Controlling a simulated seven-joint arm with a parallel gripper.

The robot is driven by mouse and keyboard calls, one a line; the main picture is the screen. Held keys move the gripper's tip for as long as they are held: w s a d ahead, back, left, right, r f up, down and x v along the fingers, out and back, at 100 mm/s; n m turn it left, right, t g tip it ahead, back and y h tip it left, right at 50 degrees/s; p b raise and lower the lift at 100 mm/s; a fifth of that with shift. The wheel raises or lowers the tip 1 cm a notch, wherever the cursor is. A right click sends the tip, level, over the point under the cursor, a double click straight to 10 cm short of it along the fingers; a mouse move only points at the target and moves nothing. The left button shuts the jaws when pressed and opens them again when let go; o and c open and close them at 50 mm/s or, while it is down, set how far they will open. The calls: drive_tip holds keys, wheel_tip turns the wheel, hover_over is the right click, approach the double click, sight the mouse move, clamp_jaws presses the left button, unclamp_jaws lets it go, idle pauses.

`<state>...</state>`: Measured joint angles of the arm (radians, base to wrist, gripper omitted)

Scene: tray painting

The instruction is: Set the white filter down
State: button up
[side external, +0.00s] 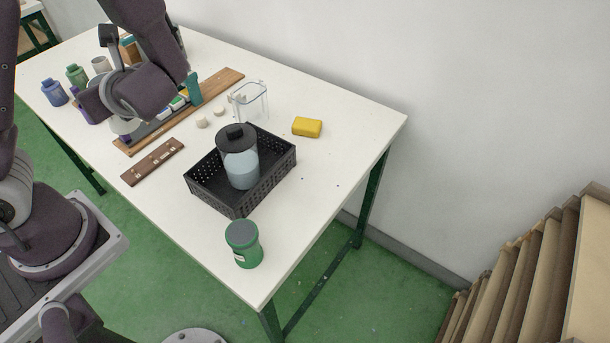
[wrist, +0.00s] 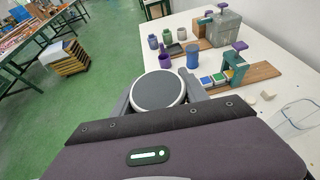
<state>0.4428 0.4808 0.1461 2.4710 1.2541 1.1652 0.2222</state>
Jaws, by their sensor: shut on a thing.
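The white filter (wrist: 158,90) shows in the wrist view as a round piece with a grey top and a pale rim. My gripper (wrist: 159,98) is shut on it, with one finger on each side. In the side external view a pale part of the filter (side external: 122,126) shows below my gripper (side external: 116,120), at the near end of the wooden board. My wrist hides most of it there, and I cannot tell whether its underside touches anything.
A wooden board (side external: 217,86) with colored blocks and a teal upright (side external: 194,88) lies close by. Several bottles and cups stand behind. A brown strip (side external: 152,162), black crate (side external: 208,193) with a lidded jar (side external: 240,165), green jar (side external: 245,249), clear pitcher (side external: 250,101) and yellow block (side external: 307,127) occupy the table.

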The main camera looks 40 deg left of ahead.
drive_tip(key=w+d+m+t+h, duration=0.1)
drive_tip(key=w+d+m+t, duration=0.4)
drive_tip(key=w, duration=0.5)
drive_tip(key=w+d+m+t+h, duration=0.45)
drive_tip(key=w+d, duration=0.45)
drive_tip(key=d, duration=0.4)
drive_tip(key=w+d+m+t+h, duration=0.3)
drive_tip(key=w+d+m+h, duration=0.2)
drive_tip(key=w+d, duration=0.7)
drive_tip(key=f, duration=0.6)
drive_tip(key=s+d+f, duration=0.1)
drive_tip(key=f, duration=0.6)
drive_tip(key=s+d+f, duration=0.1)
drive_tip(key=f, duration=0.6)
drive_tip(key=shift+s, duration=0.2)
drive_tip(key=shift+f, duration=0.2)
drive_tip(key=o, duration=1.5)
drive_tip(key=shift+c, duration=0.2)
